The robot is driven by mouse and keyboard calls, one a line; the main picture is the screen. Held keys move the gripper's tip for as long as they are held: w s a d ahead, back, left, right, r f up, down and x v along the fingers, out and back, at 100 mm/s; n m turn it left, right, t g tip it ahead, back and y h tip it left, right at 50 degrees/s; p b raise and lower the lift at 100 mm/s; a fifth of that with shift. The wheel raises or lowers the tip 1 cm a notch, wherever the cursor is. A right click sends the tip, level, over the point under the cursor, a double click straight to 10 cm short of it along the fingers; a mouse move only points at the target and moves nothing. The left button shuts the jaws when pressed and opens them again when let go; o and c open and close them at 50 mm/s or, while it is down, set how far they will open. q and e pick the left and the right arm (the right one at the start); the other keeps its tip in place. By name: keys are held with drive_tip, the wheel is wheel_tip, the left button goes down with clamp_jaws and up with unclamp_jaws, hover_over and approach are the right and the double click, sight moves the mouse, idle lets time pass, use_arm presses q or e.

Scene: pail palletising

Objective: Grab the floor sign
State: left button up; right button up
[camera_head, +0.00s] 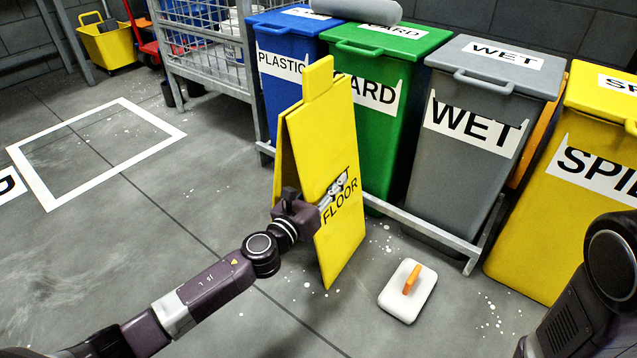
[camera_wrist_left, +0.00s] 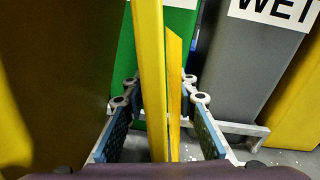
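The yellow floor sign (camera_head: 338,130) stands as a folding two-panel frame on the grey floor, in front of the blue and green bins. Its black lettering is partly covered by my left gripper (camera_head: 328,197), which is at the left edge of the front panel about mid-height. In the left wrist view the sign (camera_wrist_left: 152,80) runs edge-on between the two fingers of the left gripper (camera_wrist_left: 161,100). The fingers are spread, one on each side, with gaps visible beside the sign. My right arm shows at the right edge of the head view; its gripper is out of view.
A white block with an orange handle (camera_head: 407,290) lies on the floor right of the sign. Floor at left, with a white marked square (camera_head: 160,122), is clear.

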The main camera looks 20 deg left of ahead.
use_arm(q)
drive_tip(key=shift+c, duration=0.3)
clamp_jaws()
drive_tip(key=shift+r, duration=0.2)
